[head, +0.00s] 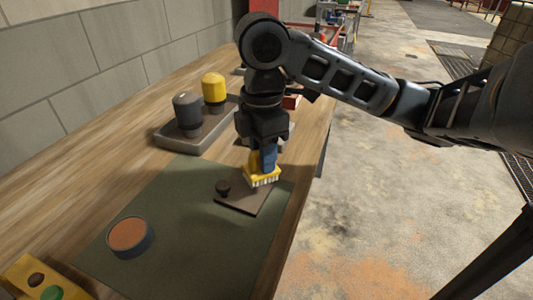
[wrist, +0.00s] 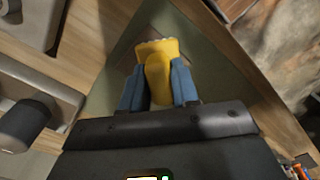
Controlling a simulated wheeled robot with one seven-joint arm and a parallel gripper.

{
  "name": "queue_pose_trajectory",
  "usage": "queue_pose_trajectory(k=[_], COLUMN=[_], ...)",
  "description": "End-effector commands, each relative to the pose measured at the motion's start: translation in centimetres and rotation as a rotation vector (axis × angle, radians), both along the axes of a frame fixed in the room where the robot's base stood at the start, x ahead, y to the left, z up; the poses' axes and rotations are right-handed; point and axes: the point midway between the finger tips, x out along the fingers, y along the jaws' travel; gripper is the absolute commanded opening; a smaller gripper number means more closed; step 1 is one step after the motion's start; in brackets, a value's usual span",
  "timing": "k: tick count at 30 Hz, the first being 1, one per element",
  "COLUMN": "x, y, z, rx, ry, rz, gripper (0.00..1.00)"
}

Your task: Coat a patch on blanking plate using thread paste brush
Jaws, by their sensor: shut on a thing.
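The thread paste brush (head: 262,177) is yellow with pale bristles pointing down. My gripper (head: 264,160) is shut on its handle, with blue fingers on both sides. In the wrist view the yellow brush (wrist: 158,70) sits between the blue fingers of my gripper (wrist: 158,88). The blanking plate (head: 240,202) is a dark flat plate with a small black knob at its left, lying on the green mat. The bristles are over the plate's upper right part; I cannot tell whether they touch it. A round tub (head: 130,235) with an orange-brown top stands on the mat at lower left.
The green mat (head: 170,200) lies on a wooden bench (head: 130,130). A grey tray (head: 172,141) behind holds a grey-capped (head: 187,112) and a yellow-capped container (head: 214,92). A yellow block (head: 42,277) with coloured buttons is at lower left. The mat between tub and plate is clear.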

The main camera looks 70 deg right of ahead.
Motion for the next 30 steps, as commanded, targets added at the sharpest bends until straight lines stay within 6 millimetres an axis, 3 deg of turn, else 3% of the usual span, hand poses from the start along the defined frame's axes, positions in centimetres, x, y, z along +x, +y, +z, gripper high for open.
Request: queue_pose_trajectory(k=[7,30], x=[2.1,6.0], y=[0.0,-0.1], z=[0.2,0.4], rx=[0.001,0.001], ry=[0.000,-0.001], rz=[0.001,0.001], gripper=[0.00,0.00])
